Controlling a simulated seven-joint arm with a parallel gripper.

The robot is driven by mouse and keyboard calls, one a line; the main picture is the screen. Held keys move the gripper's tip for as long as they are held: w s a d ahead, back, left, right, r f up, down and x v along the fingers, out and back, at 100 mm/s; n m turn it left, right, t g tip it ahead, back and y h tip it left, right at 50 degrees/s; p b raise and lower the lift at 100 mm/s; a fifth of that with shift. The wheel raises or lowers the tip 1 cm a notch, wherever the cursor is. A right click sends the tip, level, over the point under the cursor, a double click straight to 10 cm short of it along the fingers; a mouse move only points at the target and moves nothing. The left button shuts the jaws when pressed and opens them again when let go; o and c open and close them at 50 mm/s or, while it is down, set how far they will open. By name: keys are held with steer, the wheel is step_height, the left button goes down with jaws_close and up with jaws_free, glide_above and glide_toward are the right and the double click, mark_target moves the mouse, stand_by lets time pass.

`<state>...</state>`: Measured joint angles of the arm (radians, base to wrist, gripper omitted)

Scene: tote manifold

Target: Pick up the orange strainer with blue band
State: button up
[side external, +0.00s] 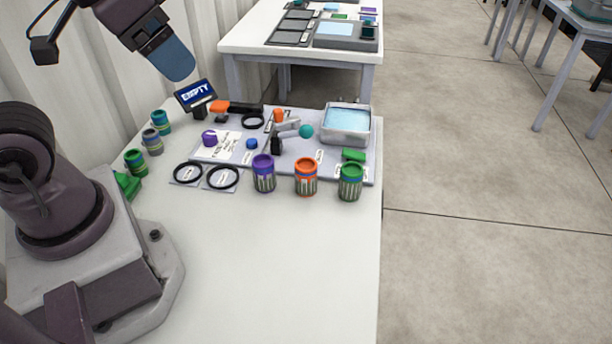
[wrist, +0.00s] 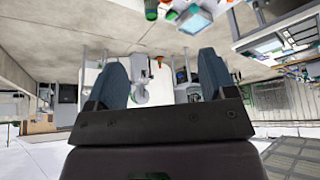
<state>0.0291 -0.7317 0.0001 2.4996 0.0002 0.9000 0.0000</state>
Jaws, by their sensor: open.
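The orange strainer (side external: 306,177) stands upright on the white table near the front edge of the grey board, with an orange rim and a slotted lower part. A narrow bluish band seems to run below its rim, but it is small here. It stands between a purple strainer (side external: 263,174) on its left and a green strainer (side external: 350,182) on its right. My gripper (side external: 178,66) is high above the back left of the table, well away from the strainers. In the wrist view my gripper (wrist: 162,80) has its two blue-grey fingers spread, with nothing between them.
Several cups, including a teal one (side external: 161,122), stand at the left edge. An "EMPTY" screen (side external: 196,96) stands behind. The table's front is clear.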

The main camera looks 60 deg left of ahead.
steer(key=w+d+f+m+g+y, duration=0.2)
steer(key=w+d+f+m+g, duration=0.25)
steer(key=f, duration=0.45)
steer(key=m+t+y, duration=0.6)
steer(key=m+y, duration=0.4)
steer(key=m, duration=0.9)
glide_toward(307, 174)
steer(key=shift+g, duration=0.25)
steer(key=x, duration=0.6)
steer(key=shift+w+a+r, duration=0.15)
steer(key=shift+w+a, duration=0.1)
steer(key=shift+w, duration=0.05)
steer(key=x, duration=0.5)
steer(key=shift+c, duration=0.2)
steer(key=c, duration=1)
